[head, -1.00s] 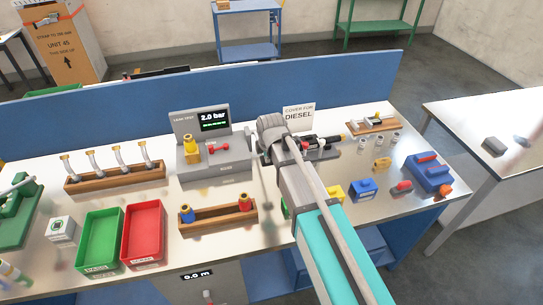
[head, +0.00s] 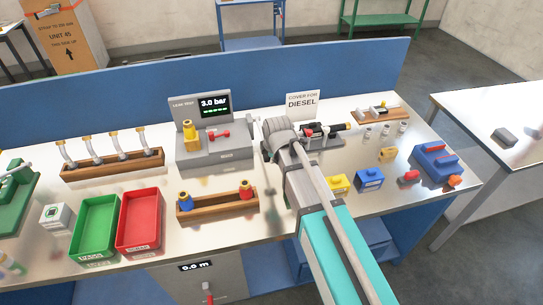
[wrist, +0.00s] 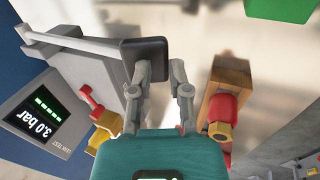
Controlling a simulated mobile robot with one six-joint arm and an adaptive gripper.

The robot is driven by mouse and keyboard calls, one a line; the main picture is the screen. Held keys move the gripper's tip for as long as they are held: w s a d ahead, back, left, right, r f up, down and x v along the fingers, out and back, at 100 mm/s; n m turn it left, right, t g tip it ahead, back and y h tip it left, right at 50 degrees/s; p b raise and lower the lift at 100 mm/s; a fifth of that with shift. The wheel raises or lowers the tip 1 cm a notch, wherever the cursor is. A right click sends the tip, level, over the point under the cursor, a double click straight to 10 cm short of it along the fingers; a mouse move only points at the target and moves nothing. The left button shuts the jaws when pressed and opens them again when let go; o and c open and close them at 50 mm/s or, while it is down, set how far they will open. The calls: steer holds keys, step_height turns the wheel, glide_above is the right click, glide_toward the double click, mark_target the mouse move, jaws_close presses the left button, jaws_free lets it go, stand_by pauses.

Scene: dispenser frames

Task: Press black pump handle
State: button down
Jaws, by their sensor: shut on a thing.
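The black pump handle (wrist: 145,50) is a dark pad on the end of a light grey lever (wrist: 70,40) in the wrist view. The lever runs beside the grey leak test unit (wrist: 88,75), whose display reads 3.0 bar (wrist: 43,122). My gripper (wrist: 165,72) has its fingertips at the handle and is shut on it; the exact contact is hard to make out. In the head view the leak test unit (head: 225,153) stands left of my arm. There my arm hides most of the handle area.
A wooden rack (head: 218,206) with yellow and blue-red fittings stands in front of the unit. Green (head: 95,227) and red (head: 139,222) trays lie to its left. A yellow fitting (head: 190,133) and red valve (head: 217,134) sit on the unit. Blue and yellow blocks lie right of my arm.

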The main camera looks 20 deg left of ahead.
steer(key=shift+s+a+r+p, duration=0.1)
steer(key=shift+s+p, duration=0.05)
steer(key=shift+p, duration=0.3)
steer(key=p+v, duration=1.2)
steer(key=v, duration=0.1)
steer(key=shift+s+d+r+p, duration=0.2)
steer(key=shift+s+d+p, duration=0.15)
steer(key=shift+d, duration=0.05)
steer(key=shift+d, duration=0.1)
stand_by(0.9)
steer(key=s+d+f+m+g+b, duration=0.1)
steer(key=d+f+m+b, duration=0.2)
steer(key=d+m, duration=0.5)
steer(key=s+d+f+m+g+h+b, duration=0.1)
steer(key=s+d+f+m+b, duration=0.1)
steer(key=d+m, duration=0.6)
steer(key=s+d+f+m+g+h+b, duration=0.1)
steer(key=d+f+m+b, duration=0.3)
steer(key=d, duration=1.3)
steer(key=f+m, duration=0.1)
steer(key=m, duration=0.2)
steer(key=shift+s+m+g, duration=0.3)
steer(key=shift+s+m, duration=0.1)
